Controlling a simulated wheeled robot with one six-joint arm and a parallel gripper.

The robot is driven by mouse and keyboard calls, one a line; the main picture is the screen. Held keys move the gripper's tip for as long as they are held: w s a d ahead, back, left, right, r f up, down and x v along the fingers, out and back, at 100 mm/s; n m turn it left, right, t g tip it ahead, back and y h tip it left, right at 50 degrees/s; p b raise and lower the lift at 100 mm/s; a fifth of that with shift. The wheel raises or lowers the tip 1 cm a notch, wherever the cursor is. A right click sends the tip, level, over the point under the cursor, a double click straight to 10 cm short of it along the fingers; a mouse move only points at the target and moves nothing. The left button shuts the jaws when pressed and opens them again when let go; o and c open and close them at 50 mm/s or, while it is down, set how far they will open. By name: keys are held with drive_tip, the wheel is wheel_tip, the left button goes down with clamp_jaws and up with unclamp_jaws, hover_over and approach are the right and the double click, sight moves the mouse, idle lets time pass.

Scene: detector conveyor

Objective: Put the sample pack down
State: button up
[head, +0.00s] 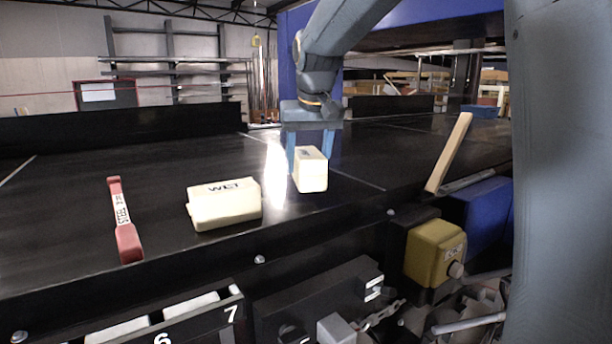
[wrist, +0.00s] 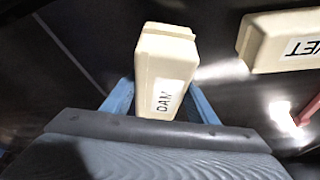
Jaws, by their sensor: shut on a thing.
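The sample pack (head: 311,171) is a small cream block, and its label reads "DAM" in the wrist view (wrist: 165,70), the rest being cut off or hidden. My gripper (head: 310,158) has blue fingers and is shut on the pack, one finger on each side. The pack is over the black conveyor belt (head: 375,155); I cannot tell whether its underside touches the belt. A second, larger cream pack (head: 225,205) marked "WET" lies on the belt to the left, apart from the held one. It also shows at the upper right of the wrist view (wrist: 275,42).
A red bar with a white label (head: 122,220) lies at the belt's left. A pale wooden strip (head: 450,152) leans at the right edge. A yellow button box (head: 434,252) is on the front side. The belt behind the packs is clear.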

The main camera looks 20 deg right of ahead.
sight(308, 173)
drive_tip(key=shift+f+p, duration=0.5)
drive_tip(key=shift+f, duration=1.45)
drive_tip(key=shift+f, duration=0.15)
drive_tip(key=o, duration=1.4)
drive_tip(key=shift+o, duration=0.2)
drive_tip(key=shift+s+r, duration=0.15)
drive_tip(key=shift+r, duration=0.45)
drive_tip(key=b+v, duration=0.2)
drive_tip(key=v, duration=0.9)
